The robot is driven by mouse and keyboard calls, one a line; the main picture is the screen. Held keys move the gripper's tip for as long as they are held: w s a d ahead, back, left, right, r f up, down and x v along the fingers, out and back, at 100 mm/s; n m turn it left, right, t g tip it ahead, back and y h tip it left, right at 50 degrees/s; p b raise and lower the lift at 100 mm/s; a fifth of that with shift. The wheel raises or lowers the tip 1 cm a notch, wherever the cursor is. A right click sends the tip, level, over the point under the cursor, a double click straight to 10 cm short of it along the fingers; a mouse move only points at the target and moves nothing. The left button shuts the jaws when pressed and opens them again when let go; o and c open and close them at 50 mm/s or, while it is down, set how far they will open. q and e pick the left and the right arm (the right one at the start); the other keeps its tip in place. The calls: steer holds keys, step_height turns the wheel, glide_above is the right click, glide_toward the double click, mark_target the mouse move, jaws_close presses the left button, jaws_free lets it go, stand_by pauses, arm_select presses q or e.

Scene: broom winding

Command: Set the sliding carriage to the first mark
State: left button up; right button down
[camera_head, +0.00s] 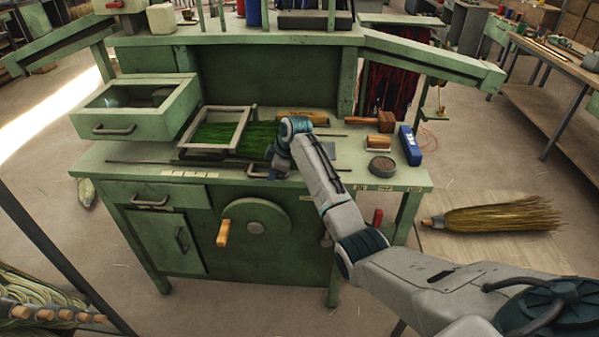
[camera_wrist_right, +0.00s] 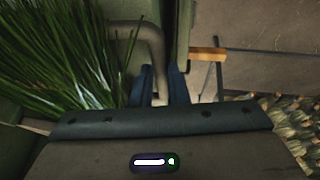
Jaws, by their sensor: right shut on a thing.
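My right gripper (camera_head: 277,168) is at the front edge of the green bench, right of the green bristles. In the right wrist view its two blue fingers (camera_wrist_right: 160,88) are closed around the end of a bent grey metal handle (camera_wrist_right: 151,42). Small pale marks (camera_head: 186,173) sit on the bench's front edge at the left, and more (camera_head: 385,188) at the right. I cannot read them. My left gripper is not in view.
An open drawer box (camera_head: 150,128) stands at the left. A crank wheel (camera_head: 270,215) is below.

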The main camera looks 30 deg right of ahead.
steer(key=shift+w+a+b, duration=0.4)
steer(key=shift+w+a, duration=0.75)
steer(key=shift+a, duration=0.7)
steer(key=shift+w+a+b, duration=0.45)
steer(key=shift+w+a, duration=0.65)
steer(key=shift+a, duration=0.8)
steer(key=shift+w+a+b, duration=0.4)
steer(key=shift+w+a, duration=0.75)
steer(key=shift+a, duration=0.7)
steer(key=c, duration=1.4)
jaws_free()
steer(key=shift+d, duration=0.1)
steer(key=b+v, duration=0.2)
steer(key=v, duration=0.8)
steer(key=shift+r, duration=0.4)
steer(key=shift+s, duration=0.15)
